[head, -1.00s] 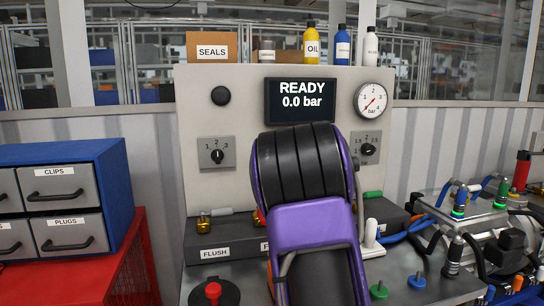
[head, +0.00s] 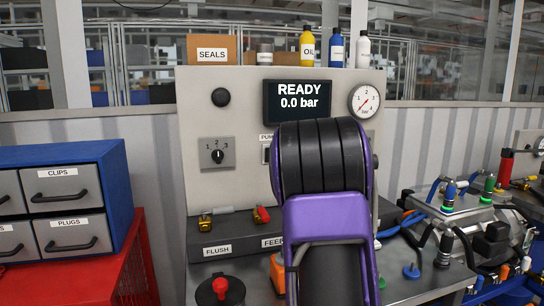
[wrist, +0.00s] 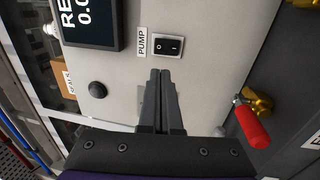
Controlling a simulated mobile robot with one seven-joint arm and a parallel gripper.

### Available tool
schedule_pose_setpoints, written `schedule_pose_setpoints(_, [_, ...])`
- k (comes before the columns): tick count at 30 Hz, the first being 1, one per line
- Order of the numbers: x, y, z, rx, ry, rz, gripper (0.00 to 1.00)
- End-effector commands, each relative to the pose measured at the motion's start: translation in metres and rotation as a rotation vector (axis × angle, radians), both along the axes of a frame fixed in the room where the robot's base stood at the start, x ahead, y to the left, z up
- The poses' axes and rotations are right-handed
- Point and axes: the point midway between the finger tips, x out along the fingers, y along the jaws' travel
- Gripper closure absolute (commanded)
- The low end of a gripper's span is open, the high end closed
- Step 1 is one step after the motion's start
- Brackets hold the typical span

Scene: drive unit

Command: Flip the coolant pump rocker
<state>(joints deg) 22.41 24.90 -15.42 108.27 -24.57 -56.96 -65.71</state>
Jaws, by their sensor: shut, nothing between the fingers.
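The coolant pump rocker (wrist: 168,46) is a small black switch in a light frame on the grey panel, beside its PUMP label (wrist: 142,42). In the wrist view, which is turned sideways, my gripper (wrist: 160,74) is shut and empty, with its fingertips just below the rocker in the picture. I cannot tell whether they touch the panel. In the head view only the left edge of the rocker (head: 266,153) shows; my arm covers the rest, and my gripper is hidden behind it.
A red-handled valve (wrist: 252,125) sticks out to the right in the wrist view. The panel also carries a display (head: 297,102) reading READY 0.0 bar, a gauge (head: 365,100), a round black button (head: 221,97) and a rotary selector (head: 217,154).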

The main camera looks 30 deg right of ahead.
Motion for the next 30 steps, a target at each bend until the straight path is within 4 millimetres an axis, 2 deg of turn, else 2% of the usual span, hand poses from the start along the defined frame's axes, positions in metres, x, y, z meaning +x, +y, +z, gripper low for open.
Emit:
schedule_pose_setpoints(12, [0.075,-0.019,0.013,-0.001,-0.001,0.002,1.0])
schedule_pose_setpoints(18, [0.104,-0.027,0.017,0.0,-0.001,0.0,1.0])
schedule_pose_setpoints(24, [0.12,-0.031,0.02,0.001,-0.001,0.0,1.0])
schedule_pose_setpoints(30, [0.124,-0.032,0.02,0.001,-0.001,0.0,1.0])
